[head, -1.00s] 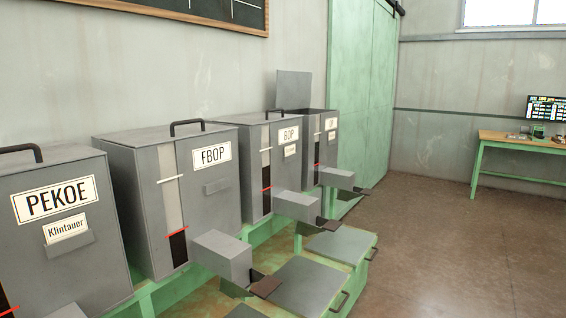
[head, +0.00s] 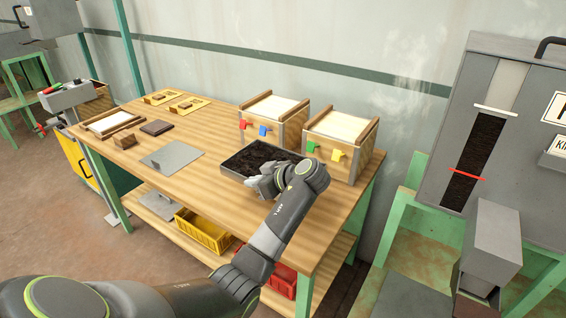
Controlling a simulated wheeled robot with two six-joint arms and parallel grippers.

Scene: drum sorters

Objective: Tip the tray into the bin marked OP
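The tray (head: 236,176) is a dark, shallow tray filled with black tea leaf. It lies on the wooden table near its right front edge, before two wooden boxes. My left gripper (head: 262,184) is at the tray's front right edge, reached in from the front. My wrist hides much of the fingers, so I cannot tell whether they grip the edge. My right gripper is not in view. No bin marked OP shows now. A grey bin (head: 480,130) at the right has a label cut off by the picture edge.
Two wooden boxes (head: 345,160) with coloured clips stand behind the tray. A grey metal plate (head: 172,157) and yellow-based pieces (head: 188,103) lie further left. A yellow crate (head: 203,232) and a red crate (head: 283,279) are on the lower shelf.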

